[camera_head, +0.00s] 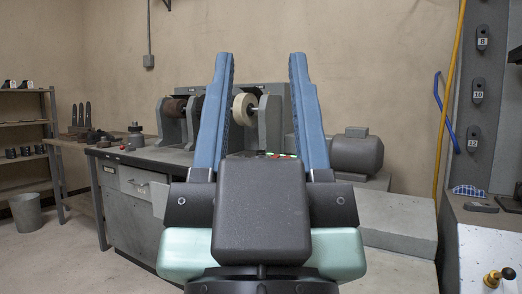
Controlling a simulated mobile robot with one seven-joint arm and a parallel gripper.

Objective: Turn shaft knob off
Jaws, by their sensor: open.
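My gripper (260,57) fills the middle of the head view. Its two long blue fingers point up and stand wide apart, with nothing between them. A brass knob (493,279) with a black lever beside it shows at the lower right corner, on a pale surface, well apart from my gripper. I cannot tell whether this is the shaft knob or which way it is set. Small red and green controls (281,155) show between the fingers, on the grinding machine behind; they are too small to read and partly hidden by my gripper.
The grinding machine (272,122) with its wheels and a motor (357,153) stands on a grey bench (127,200) behind my gripper. A grey panel (478,92) with numbered black parts is at right, by a yellow pole (449,100). Shelves (22,122) and a bin (26,214) are at left.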

